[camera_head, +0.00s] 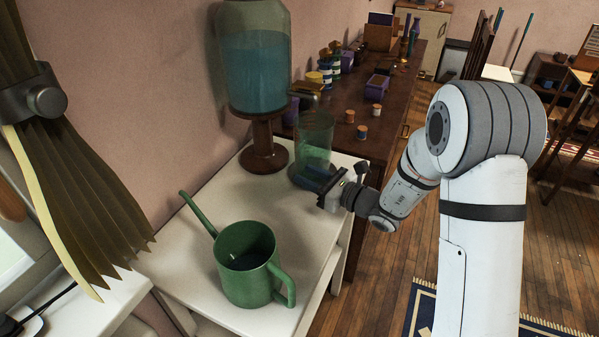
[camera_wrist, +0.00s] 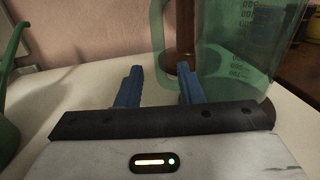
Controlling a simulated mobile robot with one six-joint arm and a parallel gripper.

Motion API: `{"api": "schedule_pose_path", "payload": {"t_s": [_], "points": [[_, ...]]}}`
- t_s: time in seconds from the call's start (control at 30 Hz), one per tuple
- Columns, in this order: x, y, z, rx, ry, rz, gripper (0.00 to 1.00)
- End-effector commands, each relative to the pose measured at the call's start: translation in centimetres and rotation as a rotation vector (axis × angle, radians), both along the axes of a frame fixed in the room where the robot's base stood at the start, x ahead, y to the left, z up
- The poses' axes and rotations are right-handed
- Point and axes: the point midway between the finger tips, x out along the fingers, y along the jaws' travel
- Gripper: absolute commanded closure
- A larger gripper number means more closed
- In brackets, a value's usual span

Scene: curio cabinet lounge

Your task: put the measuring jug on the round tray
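A green watering can (camera_head: 247,265) stands on the white table (camera_head: 187,262), nearer to me. A dispenser of blue liquid (camera_head: 253,60) stands on a wooden pedestal (camera_head: 264,150) beside the jug. A long brown table (camera_head: 392,112) beyond holds jars and boxes. A pleated curtain hangs at left.

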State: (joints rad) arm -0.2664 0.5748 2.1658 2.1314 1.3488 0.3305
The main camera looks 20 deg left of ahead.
Motion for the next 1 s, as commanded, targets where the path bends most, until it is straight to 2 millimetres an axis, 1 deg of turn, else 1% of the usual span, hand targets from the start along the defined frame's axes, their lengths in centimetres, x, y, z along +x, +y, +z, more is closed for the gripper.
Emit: {"api": "schedule_pose_path", "payload": {"t_s": [0.03,0.1,0.2,0.33,0.5,0.67,0.77,0.87,0.97,1.0], "points": [[-0.3,-1.3,0.0,0.000,0.001,-0.006,0.66],[-0.8,-2.8,0.0,0.000,0.001,-0.006,0.66],[-1.5,-4.7,0.0,0.001,0.001,-0.005,0.66],[-2.2,-6.7,0.0,0.001,0.000,-0.003,0.66],[-2.7,-8.1,0.0,0.000,0.000,-0.002,0.66],[-2.9,-8.3,0.0,0.000,0.000,0.000,0.66],[-3.4,-8.2,0.3,-0.016,-0.015,0.024,0.66],[-5.4,-8.0,1.3,-0.080,-0.070,0.107,0.66],[-9.0,-8.2,2.4,-0.203,-0.172,0.250,0.66],[-10.7,-8.5,2.7,-0.267,-0.225,0.318,0.66]]}}
